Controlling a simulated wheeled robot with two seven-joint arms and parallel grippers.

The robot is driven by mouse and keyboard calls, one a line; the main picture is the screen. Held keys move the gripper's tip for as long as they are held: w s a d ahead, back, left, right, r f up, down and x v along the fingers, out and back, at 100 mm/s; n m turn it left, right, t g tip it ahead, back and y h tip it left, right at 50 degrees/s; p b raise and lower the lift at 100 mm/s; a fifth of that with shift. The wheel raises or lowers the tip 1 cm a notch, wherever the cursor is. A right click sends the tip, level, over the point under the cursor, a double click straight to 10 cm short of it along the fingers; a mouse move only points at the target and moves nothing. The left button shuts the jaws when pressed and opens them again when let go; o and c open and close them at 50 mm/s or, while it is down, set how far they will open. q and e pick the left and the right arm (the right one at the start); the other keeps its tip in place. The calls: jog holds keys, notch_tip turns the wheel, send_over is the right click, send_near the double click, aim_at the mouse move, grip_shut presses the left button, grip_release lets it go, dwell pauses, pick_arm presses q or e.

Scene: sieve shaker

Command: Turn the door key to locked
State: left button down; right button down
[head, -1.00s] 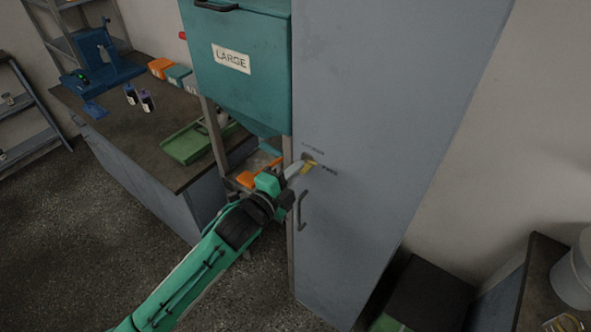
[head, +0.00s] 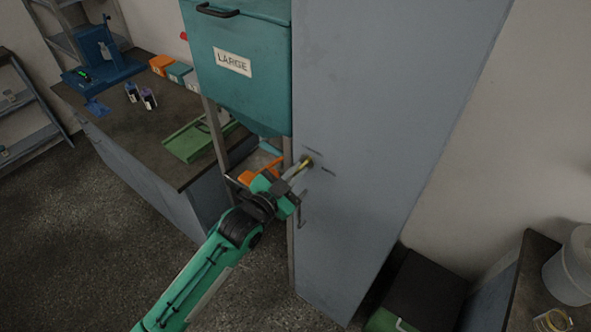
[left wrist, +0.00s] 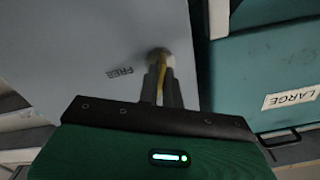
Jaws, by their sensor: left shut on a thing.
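The door key (head: 302,165) is a small yellow key in the grey cabinet door (head: 365,130), near the door's left edge. In the left wrist view the yellow key (left wrist: 161,74) shows between the fingers, in a round lock (left wrist: 160,54). My left gripper (head: 298,170) is shut on the key; it also shows in the left wrist view (left wrist: 162,84). A dark label reading "FREE" (left wrist: 120,72) is beside the lock on the door. The other label by the lock is too small to read in the head view. My right gripper is not in view.
A teal hopper marked "LARGE" (head: 235,65) stands close left of the door. The door handle (head: 300,212) is below the key, partly behind my gripper. A bench (head: 130,135) with a green tray (head: 192,143) is at left.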

pick_arm(q)
jog(key=n+p, duration=0.1)
jog(key=n, duration=0.3)
jog(key=shift+n, duration=0.4)
jog(key=shift+f, duration=0.1)
dwell(0.3)
jog(key=c, duration=1.6)
grip_release()
jog(key=shift+b+v, duration=2.45)
jog(key=shift+v, duration=4.5)
